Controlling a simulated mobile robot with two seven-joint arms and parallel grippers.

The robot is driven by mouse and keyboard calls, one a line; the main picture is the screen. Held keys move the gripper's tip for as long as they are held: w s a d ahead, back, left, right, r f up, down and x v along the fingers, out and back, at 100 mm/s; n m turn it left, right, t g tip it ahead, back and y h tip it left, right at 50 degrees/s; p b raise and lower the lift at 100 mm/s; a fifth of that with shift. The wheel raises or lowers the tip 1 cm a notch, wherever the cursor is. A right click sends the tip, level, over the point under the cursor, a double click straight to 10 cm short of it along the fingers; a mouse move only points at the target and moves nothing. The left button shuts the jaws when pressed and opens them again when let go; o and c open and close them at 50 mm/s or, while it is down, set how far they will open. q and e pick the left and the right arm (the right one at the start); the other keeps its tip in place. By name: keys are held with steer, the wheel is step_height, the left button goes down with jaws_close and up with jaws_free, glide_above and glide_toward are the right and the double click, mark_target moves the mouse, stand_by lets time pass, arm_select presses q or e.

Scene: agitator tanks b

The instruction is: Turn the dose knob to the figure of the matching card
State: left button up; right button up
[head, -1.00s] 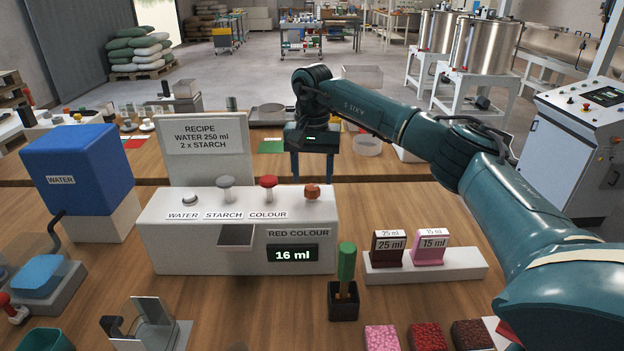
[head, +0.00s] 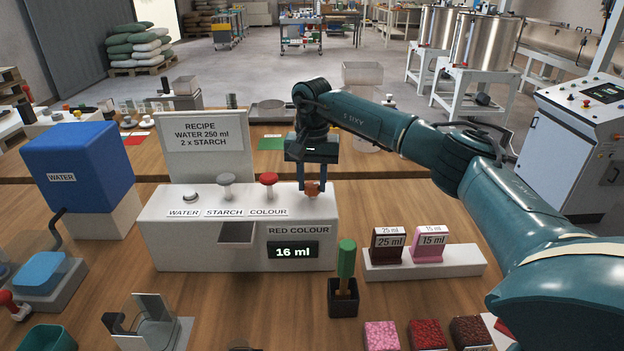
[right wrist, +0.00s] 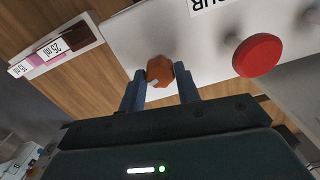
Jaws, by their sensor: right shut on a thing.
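The dose knob (head: 312,188) is a small orange-brown faceted knob on the top right of the white dispenser (head: 180,232). It also shows in the right wrist view (right wrist: 160,71). My right gripper (head: 312,186) has come down from above and is shut on the knob, one finger on each side. The dispenser's display (head: 293,252) reads 16 ml under the words RED COLOUR. Two cards stand in a white holder (head: 425,264) to the right: a dark brown card (head: 388,246) marked 25 ml and a pink card (head: 431,245) marked 15 ml. My left gripper is not in view.
A red COLOUR button (head: 268,179) stands close left of the knob, then the STARCH (head: 225,180) and WATER (head: 191,197) buttons. A green-handled tool (head: 346,258) stands in a black block in front. Pink and red sample blocks (head: 428,335) lie at the front edge.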

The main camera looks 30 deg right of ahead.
steer(key=shift+c, duration=0.9)
steer(key=shift+m, duration=0.3)
